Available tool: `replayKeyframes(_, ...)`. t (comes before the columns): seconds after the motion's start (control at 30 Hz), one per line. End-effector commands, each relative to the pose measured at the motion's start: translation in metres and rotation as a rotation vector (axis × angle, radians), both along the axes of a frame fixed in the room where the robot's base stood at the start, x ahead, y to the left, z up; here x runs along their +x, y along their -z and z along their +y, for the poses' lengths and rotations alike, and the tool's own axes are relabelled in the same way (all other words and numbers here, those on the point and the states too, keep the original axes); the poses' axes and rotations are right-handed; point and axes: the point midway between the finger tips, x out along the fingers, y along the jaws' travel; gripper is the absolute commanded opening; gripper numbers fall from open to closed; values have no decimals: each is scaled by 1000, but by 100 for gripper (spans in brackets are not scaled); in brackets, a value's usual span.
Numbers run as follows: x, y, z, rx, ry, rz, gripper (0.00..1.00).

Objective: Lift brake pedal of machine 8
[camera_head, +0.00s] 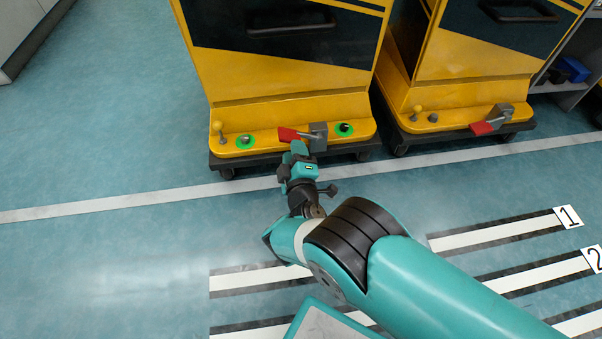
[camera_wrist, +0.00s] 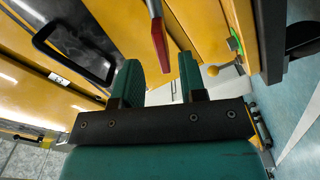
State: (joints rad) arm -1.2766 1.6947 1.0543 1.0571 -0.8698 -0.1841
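The red brake pedal (camera_head: 289,134) juts from a grey bracket (camera_head: 318,136) on the front ledge of the yellow machine (camera_head: 290,90) at centre. No machine number is readable on it. My gripper (camera_head: 299,148) is at the pedal, just below it in the head view and partly overlapping it. In the wrist view, my gripper (camera_wrist: 161,78) has its two teal fingers apart. The red pedal (camera_wrist: 159,40) shows ahead, its tip lining up with the gap between the fingers. I cannot tell whether the tip is inside the gap or touching a finger.
The ledge also bears a yellow-knobbed lever (camera_head: 219,130) and two green-ringed controls, left (camera_head: 245,141) and right (camera_head: 345,129). A second yellow machine (camera_head: 470,80) with its own red pedal (camera_head: 484,127) stands to the right. The floor at left is clear.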

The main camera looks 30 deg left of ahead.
Motion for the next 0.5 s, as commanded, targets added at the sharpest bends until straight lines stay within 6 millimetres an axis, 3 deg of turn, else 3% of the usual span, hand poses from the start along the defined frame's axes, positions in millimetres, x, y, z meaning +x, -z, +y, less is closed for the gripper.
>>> replayKeyframes(0.1, -27, -6, -20, -9, -5, 0, 38)
replayKeyframes(0.3, -62, -5, -49, -5, -5, -2, 38)
replayKeyframes(0.5, -77, -3, -62, -1, -2, -1, 38)
